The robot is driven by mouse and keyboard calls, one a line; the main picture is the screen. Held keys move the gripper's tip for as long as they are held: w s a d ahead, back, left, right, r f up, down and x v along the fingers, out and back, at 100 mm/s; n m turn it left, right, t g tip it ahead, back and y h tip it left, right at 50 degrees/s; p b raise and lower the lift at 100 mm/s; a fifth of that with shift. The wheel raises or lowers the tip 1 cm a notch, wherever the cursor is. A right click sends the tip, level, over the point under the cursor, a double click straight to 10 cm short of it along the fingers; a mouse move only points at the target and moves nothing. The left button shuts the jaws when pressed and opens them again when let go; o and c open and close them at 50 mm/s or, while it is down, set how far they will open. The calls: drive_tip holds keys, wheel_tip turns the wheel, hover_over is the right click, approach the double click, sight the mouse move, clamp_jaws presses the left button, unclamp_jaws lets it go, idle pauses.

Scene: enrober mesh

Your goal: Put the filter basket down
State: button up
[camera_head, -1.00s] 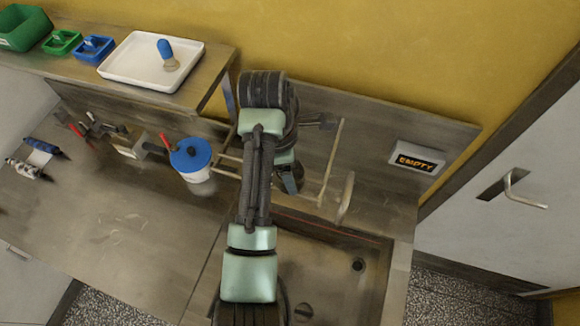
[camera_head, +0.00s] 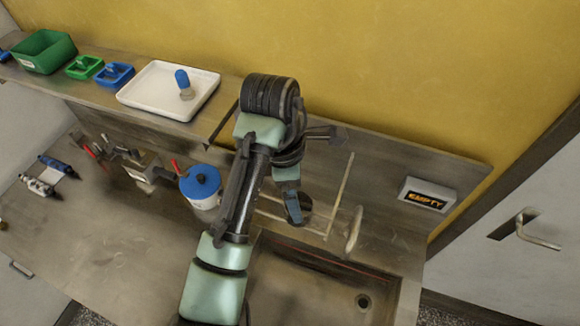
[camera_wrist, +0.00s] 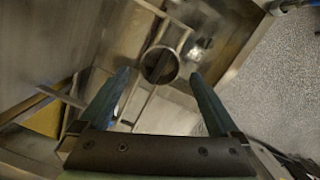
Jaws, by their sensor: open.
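The filter basket (camera_wrist: 159,65) is a round, dark cup with a pale rim. In the wrist view it lies ahead of and between my fingertips, apart from both, over the thin metal rails (camera_wrist: 145,108). In the head view the basket (camera_head: 298,208) shows dark and partly hidden just below the end of my arm, beside the rails at the back of the sink. My gripper (camera_wrist: 160,75) is open, its two blue-grey fingers wide apart with nothing between the pads. I cannot tell exactly what the basket's underside touches.
The sink (camera_head: 310,285) is in front of the rails, with a curved tap-like tube (camera_head: 354,229) at right. A blue-lidded white pot (camera_head: 201,187) stands to the left. A white tray (camera_head: 140,92) is on the shelf.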

wheel_tip(320, 180, up, 7)
drive_tip(key=a, duration=0.1)
idle(0.3)
drive_tip(key=w+d+r+m+t+h, duration=0.2)
drive_tip(key=w+d+r+m+t, duration=0.25)
drive_tip(key=d+r, duration=0.2)
drive_tip(key=w+d+r+m+t+h, duration=0.1)
drive_tip(key=w+d+r+m+t, duration=0.35)
drive_tip(key=r, duration=0.35)
wheel_tip(320, 180, up, 12)
drive_tip(key=d+m+t+h, duration=0.2)
drive_tip(key=m+t, duration=0.2)
drive_tip(key=t, duration=0.1)
drive_tip(key=s+a+r+m+t+y, duration=0.2)
drive_tip(key=s+a+r+t, duration=0.3)
drive_tip(key=s+r, duration=0.3)
drive_tip(key=s+a+r+m+t+y, duration=0.3)
drive_tip(key=s+a+r+t+y, duration=0.2)
drive_tip(key=s+r+t, duration=0.3)
wheel_tip(320, 180, up, 4)
drive_tip(key=shift+s+a+f+m, duration=0.1)
drive_tip(key=shift+s+a+m, duration=0.15)
drive_tip(key=shift+a, duration=0.45)
